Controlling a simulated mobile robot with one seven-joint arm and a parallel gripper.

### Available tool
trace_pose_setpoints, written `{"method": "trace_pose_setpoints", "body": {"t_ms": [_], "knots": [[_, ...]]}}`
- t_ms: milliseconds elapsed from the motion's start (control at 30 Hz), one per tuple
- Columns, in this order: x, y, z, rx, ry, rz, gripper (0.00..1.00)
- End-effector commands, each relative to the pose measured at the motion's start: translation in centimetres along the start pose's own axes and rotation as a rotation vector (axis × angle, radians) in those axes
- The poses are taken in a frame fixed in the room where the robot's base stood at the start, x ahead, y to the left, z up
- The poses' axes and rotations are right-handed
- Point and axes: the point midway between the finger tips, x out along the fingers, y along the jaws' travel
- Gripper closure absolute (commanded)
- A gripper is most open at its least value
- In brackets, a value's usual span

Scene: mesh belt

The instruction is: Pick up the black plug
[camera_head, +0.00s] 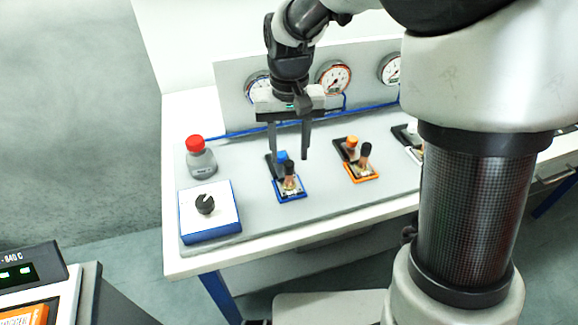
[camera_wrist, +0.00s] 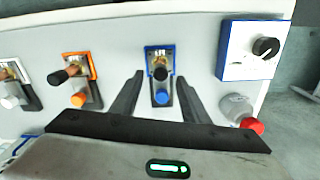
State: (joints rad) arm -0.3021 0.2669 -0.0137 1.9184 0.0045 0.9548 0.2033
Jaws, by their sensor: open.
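A black plug (camera_head: 289,167) stands upright in the blue-framed holder (camera_head: 292,194), close to a blue knob (camera_head: 281,156). In the wrist view the same black plug (camera_wrist: 160,74) and blue knob (camera_wrist: 161,97) lie between the finger lines. A second black plug (camera_head: 366,150) stands in the orange-framed holder (camera_head: 362,176) to the right, and it also shows in the wrist view (camera_wrist: 58,77). My gripper (camera_head: 290,154) is open and empty, pointing down over the blue-framed holder. Its fingers (camera_wrist: 160,78) are on either side of the blue-framed holder in the wrist view; I cannot tell the exact height gap.
An orange knob (camera_head: 351,142) sits beside the second plug. A white-knobbed holder (camera_head: 413,128) is farther right. A grey bottle with a red cap (camera_head: 201,160) and a dial box (camera_head: 209,216) stand on the left. Gauges (camera_head: 333,77) line the back panel.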

Motion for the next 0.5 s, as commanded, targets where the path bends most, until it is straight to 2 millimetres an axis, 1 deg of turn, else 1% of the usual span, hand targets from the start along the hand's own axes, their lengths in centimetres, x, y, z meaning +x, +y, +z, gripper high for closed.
{"method": "trace_pose_setpoints", "body": {"t_ms": [100,233,333,500], "knots": [[2.1,0.0,0.3,0.000,-0.006,0.001,0.58],[3.8,0.0,0.3,0.000,-0.004,0.001,0.58],[4.4,-0.1,0.3,0.000,-0.003,0.000,0.58],[4.5,-0.1,0.2,0.000,-0.001,0.000,0.58]]}}
